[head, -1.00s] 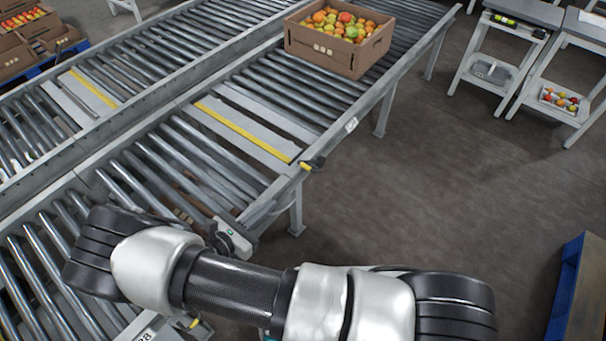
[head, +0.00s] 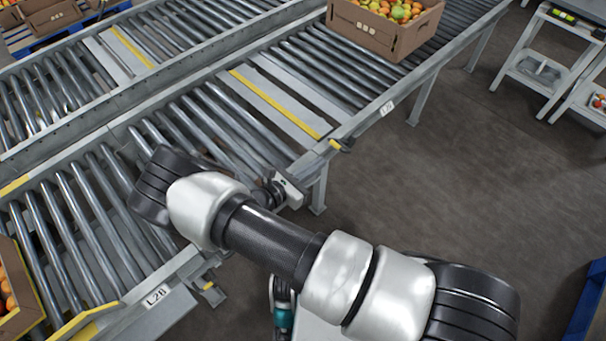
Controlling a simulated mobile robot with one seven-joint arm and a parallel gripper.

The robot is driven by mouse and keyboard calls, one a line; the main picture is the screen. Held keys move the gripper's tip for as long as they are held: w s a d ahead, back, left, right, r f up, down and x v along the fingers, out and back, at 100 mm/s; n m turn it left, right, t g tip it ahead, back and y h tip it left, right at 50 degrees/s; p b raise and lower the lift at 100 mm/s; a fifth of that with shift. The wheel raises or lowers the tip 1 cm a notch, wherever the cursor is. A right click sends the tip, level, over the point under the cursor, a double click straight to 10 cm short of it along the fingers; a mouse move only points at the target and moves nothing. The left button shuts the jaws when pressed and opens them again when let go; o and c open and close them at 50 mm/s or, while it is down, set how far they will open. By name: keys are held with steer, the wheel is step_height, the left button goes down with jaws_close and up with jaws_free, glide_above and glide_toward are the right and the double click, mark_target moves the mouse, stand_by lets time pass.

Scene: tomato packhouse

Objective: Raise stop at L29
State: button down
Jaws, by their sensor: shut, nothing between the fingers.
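The label L29 (head: 387,107) is on the conveyor's near side rail, only partly legible. To its left, a yellow stop bar (head: 275,103) crosses the near conveyor and looks flat, level with the rollers. A small yellow-tipped lever (head: 338,146) sticks out from the rail at that bar's near end. My gripper (head: 288,188) is over the rail, to the left of and below this lever, apart from it. It is shut and empty; its fingertips are hard to make out.
L28 (head: 156,296) is at lower left, with a yellow stop bar (head: 88,322) beside a crate (head: 28,310) of tomatoes and its own lever (head: 209,287). A cardboard box (head: 372,35) of tomatoes stands beyond L29.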

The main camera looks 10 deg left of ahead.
steer(key=shift+w+d+r, duration=0.55)
steer(key=shift+w, duration=0.15)
steer(key=shift+w+d+r, duration=0.5)
steer(key=shift+w+r, duration=0.05)
steer(key=shift+w, duration=0.1)
steer(key=shift+r, duration=0.1)
